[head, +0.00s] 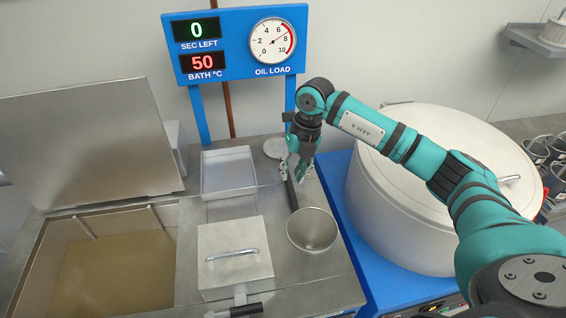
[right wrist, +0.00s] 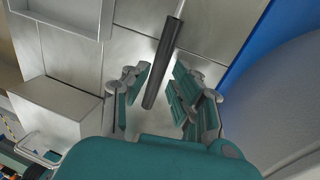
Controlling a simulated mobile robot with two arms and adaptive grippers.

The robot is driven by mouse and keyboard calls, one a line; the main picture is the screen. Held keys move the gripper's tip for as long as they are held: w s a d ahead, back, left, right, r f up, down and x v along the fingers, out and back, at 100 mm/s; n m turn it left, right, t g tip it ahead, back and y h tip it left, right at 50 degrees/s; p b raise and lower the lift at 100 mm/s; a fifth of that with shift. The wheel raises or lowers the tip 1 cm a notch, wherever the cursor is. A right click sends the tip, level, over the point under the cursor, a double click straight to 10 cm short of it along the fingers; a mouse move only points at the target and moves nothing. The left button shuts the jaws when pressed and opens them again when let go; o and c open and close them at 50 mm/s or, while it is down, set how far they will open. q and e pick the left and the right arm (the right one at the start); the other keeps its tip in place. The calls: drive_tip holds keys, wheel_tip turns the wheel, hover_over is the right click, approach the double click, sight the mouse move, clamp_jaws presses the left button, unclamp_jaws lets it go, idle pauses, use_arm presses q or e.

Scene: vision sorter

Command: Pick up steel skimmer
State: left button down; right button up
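The steel skimmer's dark handle (head: 291,195) lies on the metal worktop beside a steel cup. A pale round disc (head: 275,147) behind my gripper looks like its head; the join is hidden. My right gripper (head: 295,177) points down over the handle's far part. In the right wrist view the handle (right wrist: 163,62) shows between the spread fingers of the right gripper (right wrist: 160,95), with a gap on both sides. The gripper is open and empty. My left gripper is not in view.
The steel cup (head: 312,231) stands near the handle's near end. A shallow tray (head: 228,172) and a lidded box (head: 234,258) are to the left. An open oil bath (head: 115,275) is further left. A large white drum (head: 425,170) stands right. Blue posts carry a display panel (head: 235,45).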

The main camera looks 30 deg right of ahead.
sight(289, 182)
drive_tip(key=shift+w+a+f+p, duration=0.1)
drive_tip(key=shift+a+f+p, duration=0.15)
drive_tip(key=shift+f, duration=0.75)
drive_tip(key=shift+w+a+f+p, duration=0.1)
drive_tip(key=shift+f+p, duration=0.2)
drive_tip(key=shift+f, duration=0.65)
clamp_jaws()
